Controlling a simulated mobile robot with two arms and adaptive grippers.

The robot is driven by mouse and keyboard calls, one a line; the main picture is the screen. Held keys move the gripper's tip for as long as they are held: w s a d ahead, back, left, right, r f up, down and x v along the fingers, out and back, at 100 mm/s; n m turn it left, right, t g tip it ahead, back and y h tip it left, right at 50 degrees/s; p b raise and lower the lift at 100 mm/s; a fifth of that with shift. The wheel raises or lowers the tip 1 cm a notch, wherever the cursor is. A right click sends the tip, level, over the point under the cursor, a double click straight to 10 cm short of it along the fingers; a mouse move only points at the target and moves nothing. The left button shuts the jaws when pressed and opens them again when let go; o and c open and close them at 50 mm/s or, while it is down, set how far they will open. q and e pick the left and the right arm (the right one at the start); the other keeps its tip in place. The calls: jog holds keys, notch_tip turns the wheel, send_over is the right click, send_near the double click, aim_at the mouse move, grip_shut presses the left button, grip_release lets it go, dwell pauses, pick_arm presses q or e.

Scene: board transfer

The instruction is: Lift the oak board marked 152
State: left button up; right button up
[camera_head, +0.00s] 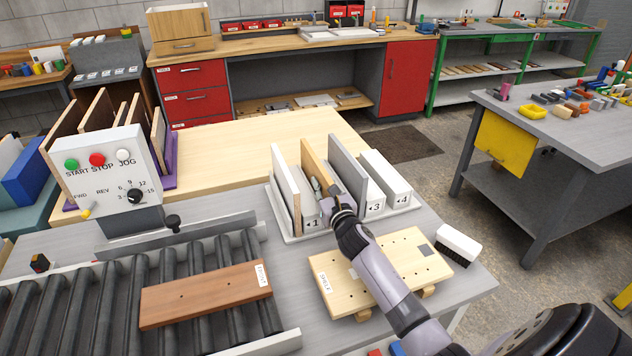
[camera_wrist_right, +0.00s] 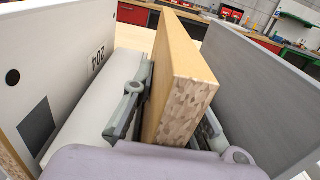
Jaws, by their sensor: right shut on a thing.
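An oak-coloured board (camera_head: 313,163) stands upright in the second slot of the white rack (camera_head: 291,239). Its number does not show in either view. In the right wrist view the oak board (camera_wrist_right: 186,78) has a speckled end and stands between the two fingers. My right gripper (camera_head: 334,194) is shut on it; the right gripper also shows in the wrist view (camera_wrist_right: 168,112). I cannot tell whether the board's lower edge is clear of the rack. My left gripper is not in view.
A white board (camera_wrist_right: 62,62) marked 204 stands left of it and a grey board (camera_head: 347,166) right of it. A pale plank (camera_head: 395,262) lies below my right arm. A brown plank (camera_head: 205,295) lies on the rollers at left.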

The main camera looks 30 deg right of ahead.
jog(key=shift+r, duration=0.25)
grip_shut()
